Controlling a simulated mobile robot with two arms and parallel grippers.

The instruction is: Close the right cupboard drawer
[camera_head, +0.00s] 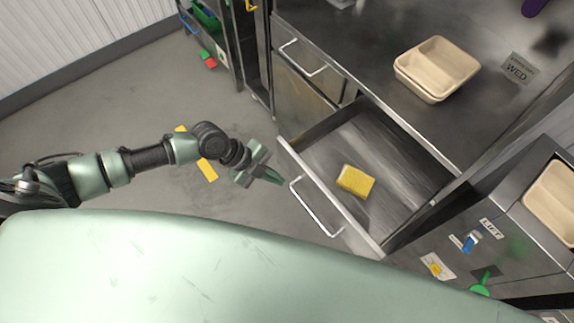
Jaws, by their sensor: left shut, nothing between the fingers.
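The right cupboard drawer (404,150) is pulled open below the steel counter. A yellow block, like a sponge (355,181), lies inside it. The drawer's bar handle (313,212) is on its front face. My left gripper (274,178) is shut and empty, just left of the drawer front near the upper end of the handle. I cannot tell whether it touches the drawer front. My right gripper is not in view.
A beige compartment tray (436,68) stands on the counter (370,40). A shut drawer with a handle (303,58) is to the left. A steel unit (480,215) holding another tray stands at the right. The grey floor (110,120) at the left is mostly clear.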

